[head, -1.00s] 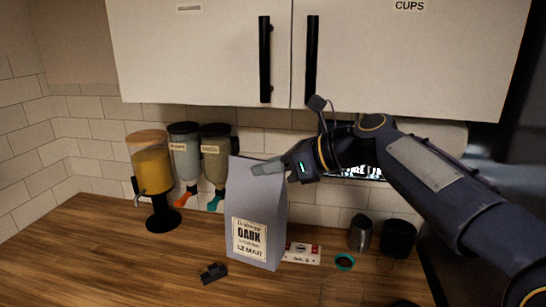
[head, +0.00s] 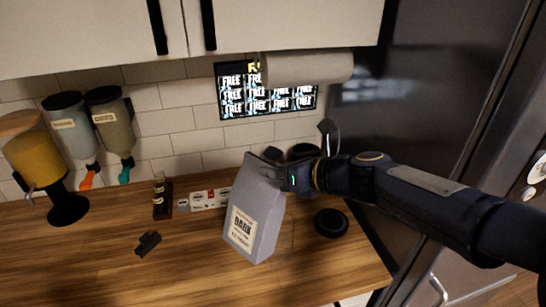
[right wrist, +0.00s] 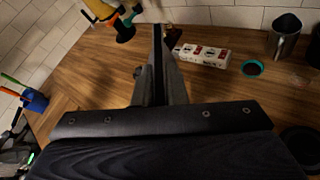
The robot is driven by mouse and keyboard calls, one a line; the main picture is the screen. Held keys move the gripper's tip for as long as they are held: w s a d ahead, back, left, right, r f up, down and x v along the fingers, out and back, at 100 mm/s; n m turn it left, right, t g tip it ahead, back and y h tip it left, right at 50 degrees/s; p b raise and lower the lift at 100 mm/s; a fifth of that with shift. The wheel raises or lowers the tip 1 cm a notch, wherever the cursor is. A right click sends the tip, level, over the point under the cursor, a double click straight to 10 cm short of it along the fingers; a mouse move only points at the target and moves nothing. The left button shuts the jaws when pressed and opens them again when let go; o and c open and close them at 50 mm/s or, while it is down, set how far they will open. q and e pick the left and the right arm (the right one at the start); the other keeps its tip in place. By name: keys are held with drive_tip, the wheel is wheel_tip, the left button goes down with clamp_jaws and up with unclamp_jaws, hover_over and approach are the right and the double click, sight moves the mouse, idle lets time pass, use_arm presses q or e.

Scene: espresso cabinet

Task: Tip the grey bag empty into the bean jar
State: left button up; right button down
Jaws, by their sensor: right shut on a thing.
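The grey bag (head: 262,205) with a cream label is roughly upright and slightly tilted over the counter. My right gripper (head: 284,174) is shut on its upper part. I cannot tell whether its base touches the counter. In the right wrist view the fingers (right wrist: 159,65) are together, and I cannot clearly make out the bag. I cannot tell which container is the bean jar. A round black thing (head: 332,223) sits on the counter right of the bag. My left gripper is not in view.
A yellow-filled dispenser (head: 38,150) and two wall dispensers (head: 110,115) are at left. A small bottle rack (head: 162,198), a red-white box (head: 210,199) and a black item (head: 147,243) are on the counter. A steel pitcher (right wrist: 285,36) and teal ring (right wrist: 252,68) show in the wrist view.

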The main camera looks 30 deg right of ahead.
sight(277, 193)
drive_tip(key=shift+s+d+f, duration=0.15)
drive_tip(key=shift+s+f, duration=0.05)
drive_tip(key=shift+s, duration=0.05)
drive_tip(key=shift+f, duration=0.2)
drive_tip(key=shift+f+m+y, duration=0.3)
drive_tip(key=shift+f+m, duration=0.4)
drive_tip(key=shift+f, duration=1.05)
drive_tip(key=shift+f+b, duration=0.85)
drive_tip(key=shift+f, duration=0.05)
drive_tip(key=shift+r, duration=0.15)
